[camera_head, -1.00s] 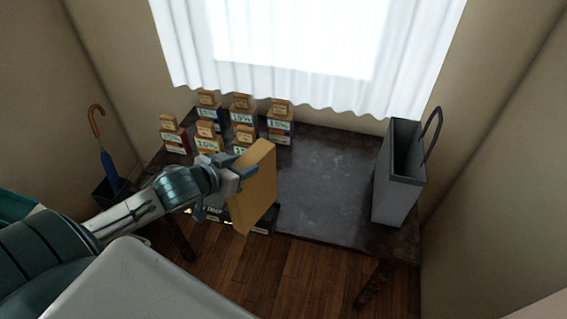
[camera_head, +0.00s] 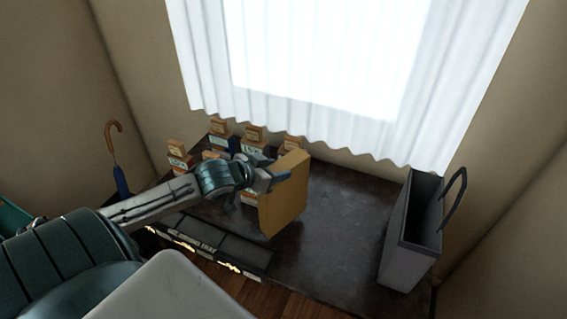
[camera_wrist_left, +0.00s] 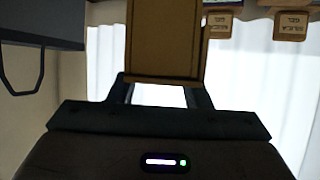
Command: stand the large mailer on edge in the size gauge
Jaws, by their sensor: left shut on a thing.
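The large mailer (camera_head: 284,195) is a flat tan slab, held upright with its broad face toward me. My left gripper (camera_head: 272,177) is shut on its upper left part. The mailer hangs over the table near the front middle; its gap to the tabletop is hard to judge. In the left wrist view the mailer (camera_wrist_left: 165,40) extends up from between the jaws of my left gripper (camera_wrist_left: 160,92). I cannot make out for sure which thing is the size gauge. A long black lettered tray (camera_head: 215,243) lies along the table's front left. My right gripper is out of view.
A tall grey open-topped bag (camera_head: 408,240) with a dark handle stands at the table's right end. Several small labelled boxes (camera_head: 180,155) stand at the back left, partly hidden by my arm. The dark tabletop (camera_head: 345,215) between mailer and bag is clear. A umbrella (camera_head: 117,160) stands far left.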

